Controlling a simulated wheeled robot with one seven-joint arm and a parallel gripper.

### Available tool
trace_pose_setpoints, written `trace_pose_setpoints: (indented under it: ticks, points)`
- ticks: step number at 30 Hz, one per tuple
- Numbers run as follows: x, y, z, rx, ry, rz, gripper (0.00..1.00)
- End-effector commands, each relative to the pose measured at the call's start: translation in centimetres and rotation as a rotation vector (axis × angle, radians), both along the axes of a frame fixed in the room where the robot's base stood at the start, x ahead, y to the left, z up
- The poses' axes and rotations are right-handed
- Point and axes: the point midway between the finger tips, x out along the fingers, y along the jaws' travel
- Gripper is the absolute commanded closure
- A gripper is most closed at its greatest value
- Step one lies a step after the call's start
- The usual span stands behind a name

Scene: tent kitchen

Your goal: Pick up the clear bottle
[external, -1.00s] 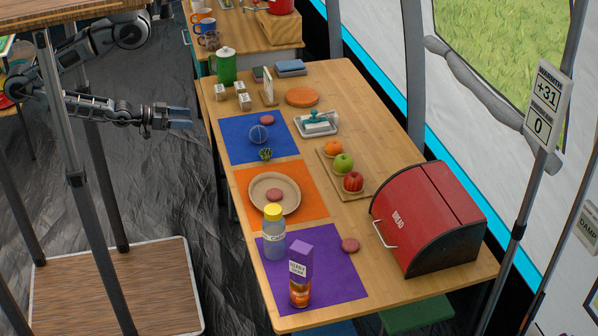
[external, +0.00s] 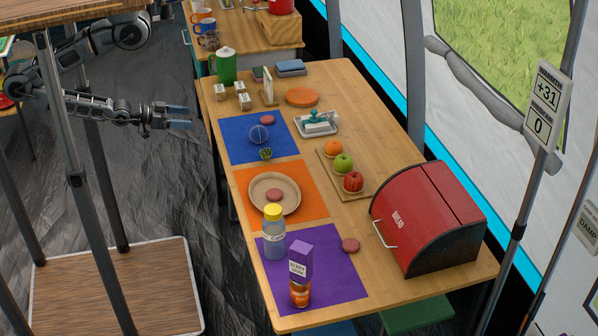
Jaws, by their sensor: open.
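A clear bottle (external: 274,240) with a yellow cap and a white label stands upright at the left edge of the purple mat (external: 330,265). Its contents look bluish-grey. My gripper (external: 188,118) is open and empty, held out level left of the table's far half. It is well apart from the bottle.
The orange mat (external: 315,183) holds a plate (external: 288,192) behind the bottle. A round pink slice (external: 350,245) lies right of it. A red bread box (external: 428,218) stands at right, and a fruit board (external: 330,168) lies mid-table. A wood-topped platform (external: 115,285) is left.

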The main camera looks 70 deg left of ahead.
Motion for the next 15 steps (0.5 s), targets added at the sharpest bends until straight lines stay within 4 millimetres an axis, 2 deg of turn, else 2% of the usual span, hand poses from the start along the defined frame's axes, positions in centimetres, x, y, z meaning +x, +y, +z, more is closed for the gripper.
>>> trace_pose_setpoints:
  ticks: [5,8,11,15]
  points:
    - [3.3,-2.7,-3.3,-0.010,-0.023,-0.131,0.19]
    - [5.9,-5.4,-5.5,-0.019,-0.037,-0.229,0.19]
    - [8.4,-8.6,-7.3,-0.022,-0.050,-0.321,0.19]
    - [11.6,-13.8,-9.1,-0.027,-0.073,-0.438,0.19]
